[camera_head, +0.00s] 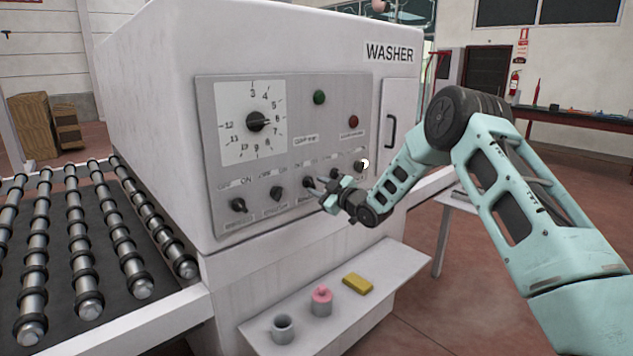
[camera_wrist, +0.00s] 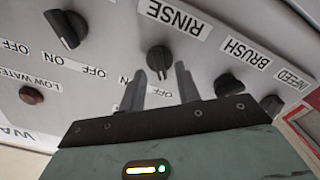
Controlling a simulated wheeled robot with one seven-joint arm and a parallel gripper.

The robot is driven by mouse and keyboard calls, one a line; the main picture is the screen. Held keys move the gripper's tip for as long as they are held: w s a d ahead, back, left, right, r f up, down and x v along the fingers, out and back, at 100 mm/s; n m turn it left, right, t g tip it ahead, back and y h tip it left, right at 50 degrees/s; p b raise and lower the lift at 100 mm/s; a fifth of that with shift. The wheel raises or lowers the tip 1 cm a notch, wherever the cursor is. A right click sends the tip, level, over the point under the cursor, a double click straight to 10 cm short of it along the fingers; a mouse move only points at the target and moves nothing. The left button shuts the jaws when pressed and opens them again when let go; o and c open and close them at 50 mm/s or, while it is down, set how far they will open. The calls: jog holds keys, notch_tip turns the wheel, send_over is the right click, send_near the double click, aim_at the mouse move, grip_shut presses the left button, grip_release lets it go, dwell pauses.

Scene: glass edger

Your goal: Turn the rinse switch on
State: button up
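The rinse switch (camera_wrist: 160,58) is a dark rotary knob beside the RINSE label (camera_wrist: 172,17), which appears upside down in the wrist view. Its pointer seems to face the OFF mark; the ON mark is partly hidden by a finger. In the head view the rinse switch (camera_head: 309,182) is third from the left in the washer's lower row. My gripper (camera_wrist: 160,72) is open, its two fingers apart with the knob just beyond and between the tips. It also shows in the head view (camera_head: 322,190), close to the panel. I cannot tell whether it touches the knob.
The brush switch (camera_wrist: 228,84) and infeed switch (camera_wrist: 271,104) lie right of rinse in the wrist view; another knob (camera_wrist: 66,29) lies left.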

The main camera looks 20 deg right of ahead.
jog(key=shift+w+a, duration=0.2)
jog(key=shift+w, duration=0.45)
grip_shut()
